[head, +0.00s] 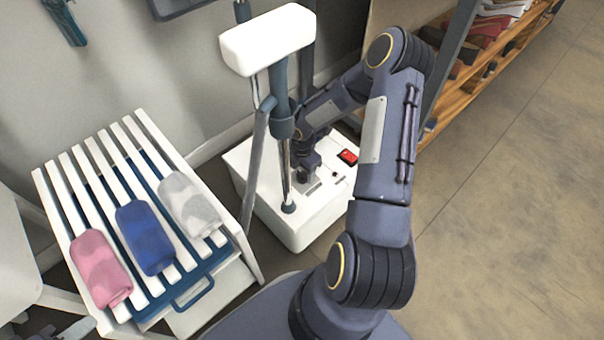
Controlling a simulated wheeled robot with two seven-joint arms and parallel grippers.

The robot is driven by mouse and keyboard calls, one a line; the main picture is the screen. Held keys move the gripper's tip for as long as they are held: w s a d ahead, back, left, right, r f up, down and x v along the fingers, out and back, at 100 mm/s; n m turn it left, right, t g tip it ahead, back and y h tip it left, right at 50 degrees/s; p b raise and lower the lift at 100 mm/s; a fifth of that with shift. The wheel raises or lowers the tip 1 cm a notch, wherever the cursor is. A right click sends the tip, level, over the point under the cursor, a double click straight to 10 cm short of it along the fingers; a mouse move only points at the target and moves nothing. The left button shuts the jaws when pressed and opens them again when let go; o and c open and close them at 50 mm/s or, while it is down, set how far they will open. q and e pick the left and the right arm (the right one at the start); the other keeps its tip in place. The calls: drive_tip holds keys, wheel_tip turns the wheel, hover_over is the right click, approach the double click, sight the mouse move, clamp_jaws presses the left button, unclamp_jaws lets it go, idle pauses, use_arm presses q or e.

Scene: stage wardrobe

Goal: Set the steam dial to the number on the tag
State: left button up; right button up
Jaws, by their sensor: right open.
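The steamer base (270,210) is a white box on the floor, with a grey pole and a white head (266,38) above it. A red switch (348,157) sits on its top. My right gripper (303,172) is open, low over the top of the base behind the pole, pointing down. The steam dial cannot be made out; the gripper and pole cover part of the base's top. Small dark marks (313,188) show beside the gripper, too small to read. No tag with a readable number shows. My left gripper is not in view.
A white slatted rack (88,150) on the left holds pink (98,268), blue (146,238) and grey-white (190,204) rolled cloths. A wooden shelf (480,80) with folded items stands at the back right. The floor (510,200) on the right is clear.

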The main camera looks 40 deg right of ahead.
drive_tip(key=shift+f, duration=0.6)
drive_tip(key=shift+c, duration=0.2)
drive_tip(key=c, duration=1)
drive_tip(key=shift+o, duration=0.2)
drive_tip(key=shift+m, duration=0.3)
drive_tip(key=m+b, duration=0.1)
drive_tip(key=m, duration=1)
